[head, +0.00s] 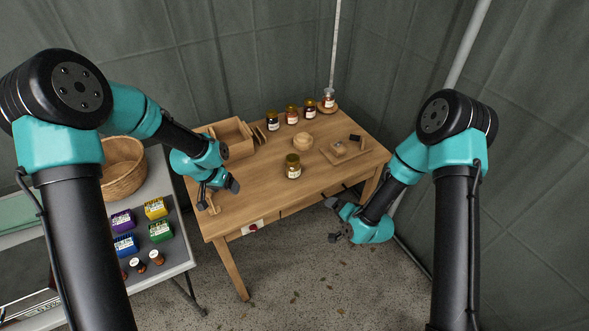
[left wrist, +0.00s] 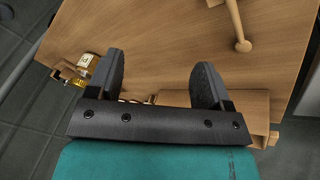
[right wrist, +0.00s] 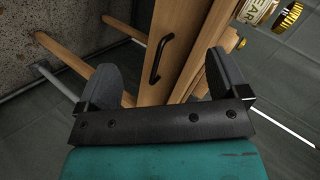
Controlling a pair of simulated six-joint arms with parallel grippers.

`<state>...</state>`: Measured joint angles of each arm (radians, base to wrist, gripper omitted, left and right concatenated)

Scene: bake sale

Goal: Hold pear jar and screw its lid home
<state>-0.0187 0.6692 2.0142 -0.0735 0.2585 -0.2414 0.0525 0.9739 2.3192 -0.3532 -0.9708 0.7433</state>
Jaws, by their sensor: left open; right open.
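A jar with a gold lid and pale label (head: 293,170) stands upright near the table's front edge in the head view. The same jar seems to show at the top of the right wrist view (right wrist: 257,10), cut by the frame; its label's letters look like "EAR". The gold lid (right wrist: 290,17) is at the jar's top; I cannot tell how tight it sits. My left gripper (head: 219,194) is open and empty over the table's left end, apart from the jar. My right gripper (head: 333,221) is open and empty off the table's front edge, below and right of the jar.
Several jars (head: 291,116) line the table's back (head: 255,185), one on a round stand. A round wooden piece (head: 303,142), a wooden board (head: 342,151) and a wooden box (head: 234,139) also stand there. A side table at left holds coloured boxes (head: 161,231) and a basket (head: 123,170).

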